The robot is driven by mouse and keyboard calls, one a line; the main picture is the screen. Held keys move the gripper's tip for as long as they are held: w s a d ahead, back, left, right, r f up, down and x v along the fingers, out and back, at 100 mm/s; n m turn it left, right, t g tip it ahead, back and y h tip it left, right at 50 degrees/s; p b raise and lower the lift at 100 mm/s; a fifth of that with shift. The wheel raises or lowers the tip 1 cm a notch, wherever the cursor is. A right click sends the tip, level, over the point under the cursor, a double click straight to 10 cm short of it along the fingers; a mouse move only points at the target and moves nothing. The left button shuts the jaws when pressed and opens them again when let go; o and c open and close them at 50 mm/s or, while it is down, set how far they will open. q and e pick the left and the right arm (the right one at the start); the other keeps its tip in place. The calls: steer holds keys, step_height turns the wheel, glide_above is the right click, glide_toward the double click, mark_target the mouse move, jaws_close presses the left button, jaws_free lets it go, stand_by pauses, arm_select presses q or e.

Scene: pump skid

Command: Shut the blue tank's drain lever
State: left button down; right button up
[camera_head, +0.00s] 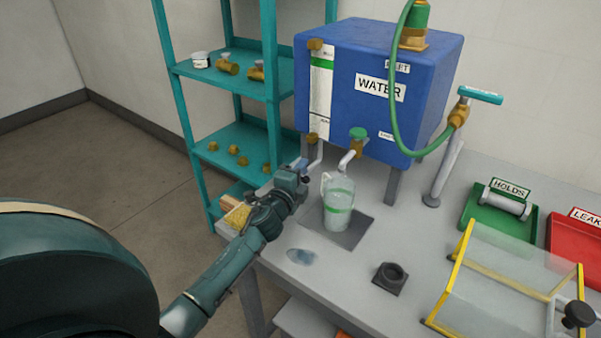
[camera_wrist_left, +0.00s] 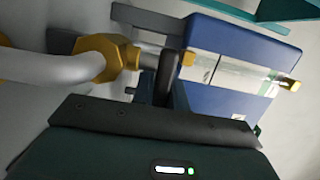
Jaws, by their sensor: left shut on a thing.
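The blue tank (camera_head: 375,85) stands on legs above the bench, with a WATER label and a sight strip on its front. The left wrist view shows a brass fitting (camera_wrist_left: 105,58) and pale pipe close up, with the tank (camera_wrist_left: 222,48) behind. My left gripper (camera_head: 301,172) is at this outlet, shut on what appears to be the drain lever. The fingers mostly hide the lever, so its angle is unclear. My right gripper is out of view.
A glass jug (camera_head: 339,203) stands on a dark mat just right of my left gripper, under a green-knobbed tap (camera_head: 357,137). A teal shelf (camera_head: 228,84) is close on the left. A yellow-framed clear cover (camera_head: 500,280) and green tray (camera_head: 478,216) are at right.

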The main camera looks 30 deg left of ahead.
arm_select(q)
steer(key=shift+w+f+n+y+b, duration=0.1)
steer(key=shift+f+n+y+b, duration=0.15)
steer(key=shift+n+y+b, duration=0.3)
steer(key=shift+w+n+g+y+b, duration=0.1)
steer(key=shift+n+g+y+b, duration=0.2)
steer(key=shift+y, duration=0.35)
steer(key=shift+a+r+y, duration=0.15)
steer(key=shift+r+y, duration=0.1)
steer(key=shift+y, duration=0.05)
steer(key=c, duration=1.4)
jaws_free()
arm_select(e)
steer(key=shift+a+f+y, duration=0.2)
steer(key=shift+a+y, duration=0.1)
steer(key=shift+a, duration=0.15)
arm_select(q)
steer(key=shift+s, duration=0.3)
steer(key=b+v, duration=0.1)
steer(key=v, duration=1)
steer(key=shift+s, duration=0.15)
steer(key=shift+s+d, duration=0.4)
steer(key=shift+s, duration=0.2)
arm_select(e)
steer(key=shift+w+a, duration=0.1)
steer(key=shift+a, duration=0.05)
